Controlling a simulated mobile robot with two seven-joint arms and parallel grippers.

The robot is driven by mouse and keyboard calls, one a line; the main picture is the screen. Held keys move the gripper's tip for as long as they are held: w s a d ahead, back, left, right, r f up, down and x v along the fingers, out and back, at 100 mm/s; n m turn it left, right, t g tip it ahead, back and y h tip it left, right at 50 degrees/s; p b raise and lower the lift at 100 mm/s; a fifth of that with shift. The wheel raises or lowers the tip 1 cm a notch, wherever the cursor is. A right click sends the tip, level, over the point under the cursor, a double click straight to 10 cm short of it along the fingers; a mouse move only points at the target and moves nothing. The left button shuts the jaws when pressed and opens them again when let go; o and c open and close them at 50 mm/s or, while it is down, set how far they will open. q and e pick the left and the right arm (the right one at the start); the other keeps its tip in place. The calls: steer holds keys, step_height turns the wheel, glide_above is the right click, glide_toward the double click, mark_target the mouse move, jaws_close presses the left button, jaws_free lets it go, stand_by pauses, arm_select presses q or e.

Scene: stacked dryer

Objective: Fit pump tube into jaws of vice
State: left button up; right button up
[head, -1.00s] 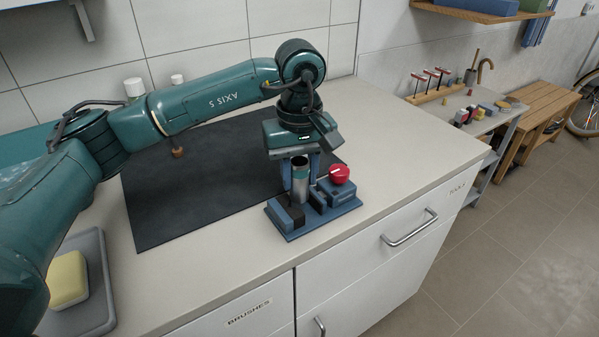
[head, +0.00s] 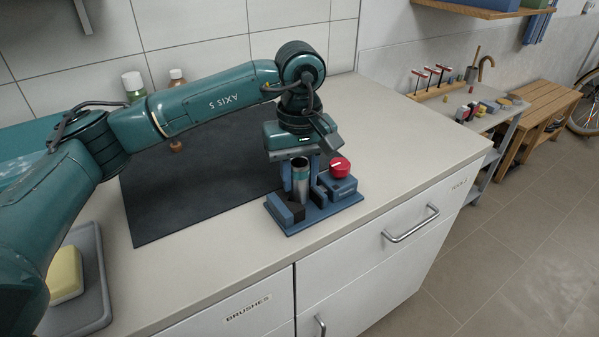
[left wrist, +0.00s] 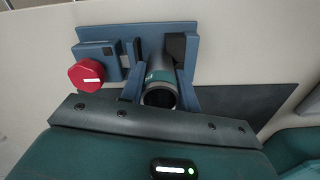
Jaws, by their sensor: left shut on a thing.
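The pump tube (head: 300,182) is a metal cylinder with a teal band, standing roughly upright over the vice. My left gripper (head: 300,170) points down and is shut on it, one blue finger on each side. The left wrist view shows the tube's open dark end (left wrist: 159,97) between the fingers. The blue vice (head: 330,208) sits on the counter's front part, with a red knob (head: 340,167). The tube's lower end is at the dark-faced jaws; how deep it sits between them is hidden. My right gripper is not in view.
A dark mat (head: 200,195) lies left of the vice. Bottles (head: 133,88) stand behind my arm. A grey tray (head: 92,290) with a yellow block (head: 65,274) is at the lower left. The counter (head: 400,130) is clear to the right of the vice.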

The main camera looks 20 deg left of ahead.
arm_select(q)
steer(key=shift+f+b, duration=0.45)
steer(key=shift+f, duration=0.15)
steer(key=shift+f, duration=0.3)
steer(key=shift+f+b, duration=0.25)
steer(key=shift+b, duration=0.25)
steer(key=o, duration=0.7)
steer(key=shift+c, duration=0.2)
steer(key=o, duration=0.4)
steer(key=shift+o, duration=0.2)
steer(key=shift+s+f, duration=0.1)
